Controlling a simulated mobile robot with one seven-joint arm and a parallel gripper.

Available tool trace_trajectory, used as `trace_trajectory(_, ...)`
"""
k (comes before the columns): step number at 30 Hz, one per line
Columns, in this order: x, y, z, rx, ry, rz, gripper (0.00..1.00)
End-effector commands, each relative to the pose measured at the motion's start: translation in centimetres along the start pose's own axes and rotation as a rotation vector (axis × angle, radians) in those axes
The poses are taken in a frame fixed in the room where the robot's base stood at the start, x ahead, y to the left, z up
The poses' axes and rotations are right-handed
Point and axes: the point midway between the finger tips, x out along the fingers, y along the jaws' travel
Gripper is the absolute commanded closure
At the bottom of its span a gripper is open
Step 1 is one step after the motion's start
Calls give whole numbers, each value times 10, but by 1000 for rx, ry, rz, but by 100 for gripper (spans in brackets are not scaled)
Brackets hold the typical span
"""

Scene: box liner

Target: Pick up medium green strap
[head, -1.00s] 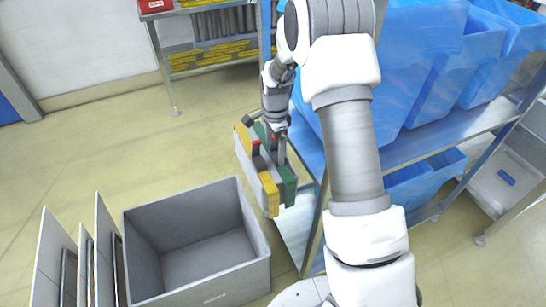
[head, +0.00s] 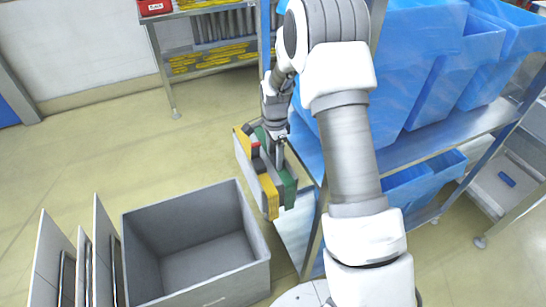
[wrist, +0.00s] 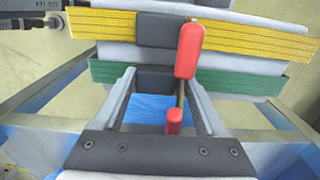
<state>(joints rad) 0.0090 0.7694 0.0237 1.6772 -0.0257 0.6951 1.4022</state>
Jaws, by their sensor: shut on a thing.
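The green strap (head: 289,188) runs along the right side of a light grey holder beside the blue shelf's post. In the wrist view the green strap (wrist: 235,79) spans the picture behind my fingertips, with a dark block (wrist: 155,80) at its middle. My gripper (head: 279,150) reaches down onto it from above. In the wrist view my gripper (wrist: 160,78) has a finger at each side of that dark block and is shut on it. A yellow strap (wrist: 255,40) with its own dark block lies parallel, just beyond.
A red-handled lever (wrist: 188,52) stands up close to the right finger. An open grey box (head: 255,250) is on the floor at lower left, with upright panels (head: 105,250) beside it. A shelf with blue bins (head: 420,45) is close on the right. Floor at left is clear.

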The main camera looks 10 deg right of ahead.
Motion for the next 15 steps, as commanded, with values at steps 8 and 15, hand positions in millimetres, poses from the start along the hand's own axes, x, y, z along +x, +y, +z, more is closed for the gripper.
trace_trajectory(8, -22, -1, 0, 1, 1, -4, 87)
trace_trajectory(15, -84, -2, 0, -1, 2, -6, 87)
